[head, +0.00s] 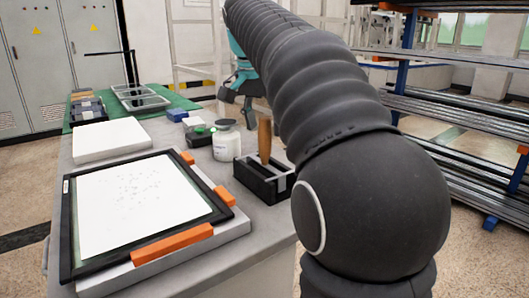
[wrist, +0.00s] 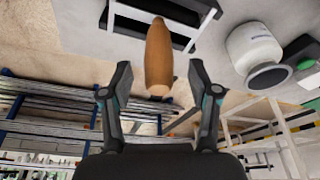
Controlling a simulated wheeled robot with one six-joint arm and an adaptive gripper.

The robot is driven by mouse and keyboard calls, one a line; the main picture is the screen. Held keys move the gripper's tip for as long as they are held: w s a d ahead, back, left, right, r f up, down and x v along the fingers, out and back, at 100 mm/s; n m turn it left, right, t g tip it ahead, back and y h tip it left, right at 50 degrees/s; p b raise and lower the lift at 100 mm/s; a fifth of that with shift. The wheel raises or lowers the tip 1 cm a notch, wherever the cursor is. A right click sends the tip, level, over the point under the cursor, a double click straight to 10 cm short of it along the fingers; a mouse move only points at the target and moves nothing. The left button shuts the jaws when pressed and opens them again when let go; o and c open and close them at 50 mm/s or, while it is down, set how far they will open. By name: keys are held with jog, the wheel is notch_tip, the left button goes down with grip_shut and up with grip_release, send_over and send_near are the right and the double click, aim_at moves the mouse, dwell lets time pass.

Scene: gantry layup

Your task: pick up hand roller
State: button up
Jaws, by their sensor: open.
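The hand roller's wooden handle (head: 265,139) stands upright in the black holder (head: 256,183) on the table, right of the white jar. The roller's lower end is hidden inside the holder. In the wrist view the picture is upside down, and the handle (wrist: 158,58) points down from the holder (wrist: 165,25). My gripper (wrist: 158,80) is open, with one finger on each side of the handle's free end and gaps on both sides. I see no contact.
A white jar (head: 226,140) and a green-and-black item (head: 201,136) stand just left of the holder. A black-framed board (head: 65,235) with orange blocks lies at the front left, near a white slab (head: 110,139). Metal shelving (head: 450,110) stands at the right.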

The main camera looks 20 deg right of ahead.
aim_at(266, 136)
jog(key=shift+x, duration=1.8)
jog(key=shift+s, duration=0.1)
grip_shut()
jog(key=shift+r, duration=0.8)
jog(key=r, duration=0.3)
jog(key=shift+s+d, duration=0.1)
jog(key=shift+s, duration=0.25)
jog(key=s+d+r, duration=0.2)
jog(key=s+r, duration=0.4)
jog(key=s, duration=0.4)
jog(key=shift+s+r, duration=0.25)
jog(key=shift+s, duration=0.15)
